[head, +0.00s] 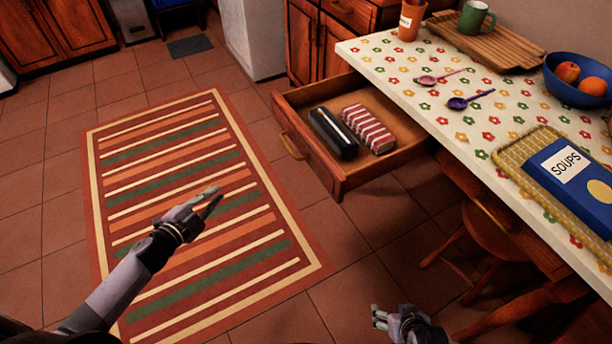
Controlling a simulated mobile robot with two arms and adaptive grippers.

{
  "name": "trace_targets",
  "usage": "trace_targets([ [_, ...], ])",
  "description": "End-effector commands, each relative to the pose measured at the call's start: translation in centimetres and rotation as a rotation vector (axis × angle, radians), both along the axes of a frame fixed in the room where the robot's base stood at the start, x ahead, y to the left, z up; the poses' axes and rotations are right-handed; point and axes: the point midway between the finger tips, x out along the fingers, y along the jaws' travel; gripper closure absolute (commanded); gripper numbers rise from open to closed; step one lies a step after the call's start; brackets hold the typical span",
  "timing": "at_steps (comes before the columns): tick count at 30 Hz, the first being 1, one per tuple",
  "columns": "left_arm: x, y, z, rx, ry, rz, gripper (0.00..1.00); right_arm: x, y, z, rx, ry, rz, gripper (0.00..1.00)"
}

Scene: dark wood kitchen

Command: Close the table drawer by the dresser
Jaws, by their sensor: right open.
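The wooden table drawer (319,168) is pulled out from under the table on its left side. A brass handle (292,146) is on its front. Inside lie a black case (333,133) and a red-and-white striped item (368,129). My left gripper (211,200) is over the striped rug, left of and apart from the drawer front, with its fingers parted. My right gripper (377,314) is at the bottom edge, below the drawer and apart from it, open, with nothing seen in it.
The table (400,70) has a flowered cloth and carries a blue fruit bowl (578,82), spoons, a board and a soups book (575,175). A wooden chair (485,225) stands at the table's near side. The striped rug (190,220) is clear floor. Wooden dresser doors (303,45) are behind.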

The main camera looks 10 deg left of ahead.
Motion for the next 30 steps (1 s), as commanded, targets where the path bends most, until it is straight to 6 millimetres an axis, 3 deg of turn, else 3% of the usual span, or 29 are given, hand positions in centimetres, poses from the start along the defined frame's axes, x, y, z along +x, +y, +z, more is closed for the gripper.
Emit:
trace_targets([
  [3,1.3,-3.6,4.9,0.111,-0.197,-0.206,0.98,1.9,0.4,2.8,0.015,-0.082,-0.002,0.29],
  [6,0.5,-6.9,8.8,0.199,-0.332,-0.367,1.00,2.6,0.5,6.1,0.026,-0.141,-0.002,0.29],
  [12,-2.5,-11.9,13.1,0.334,-0.504,-0.597,1.00,2.4,0.5,11.3,0.039,-0.219,-0.003,0.29],
  [19,-3.6,-13.8,14.5,0.374,-0.554,-0.668,1.00,2.0,0.4,13.3,0.043,-0.242,-0.003,0.29],
  [30,-0.3,-17.8,14.7,0.371,-0.555,-0.664,1.00,1.6,0.3,13.1,0.037,-0.216,-0.005,0.29],
])
